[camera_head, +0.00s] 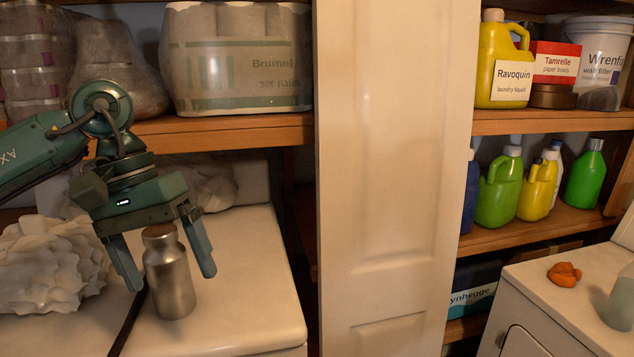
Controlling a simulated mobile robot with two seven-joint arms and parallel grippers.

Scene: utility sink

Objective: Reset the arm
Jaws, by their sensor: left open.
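My left gripper (166,276) is in view with its arm coming in from the left. Its two fingers point down and are spread apart. A metal bottle with a brown cap (171,284) stands upright on the white surface (245,290). In the picture it shows between the two fingers, with a gap to the right finger. I cannot tell whether a finger touches it. My right gripper is not in view.
A pale door panel (385,170) stands right of the surface. Shelves on the right hold a yellow laundry jug (496,60) and several bottles. A paper-roll pack (240,75) sits on the shelf above. White crumpled material (50,265) lies left. An orange object (564,274) lies on the right-hand white unit.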

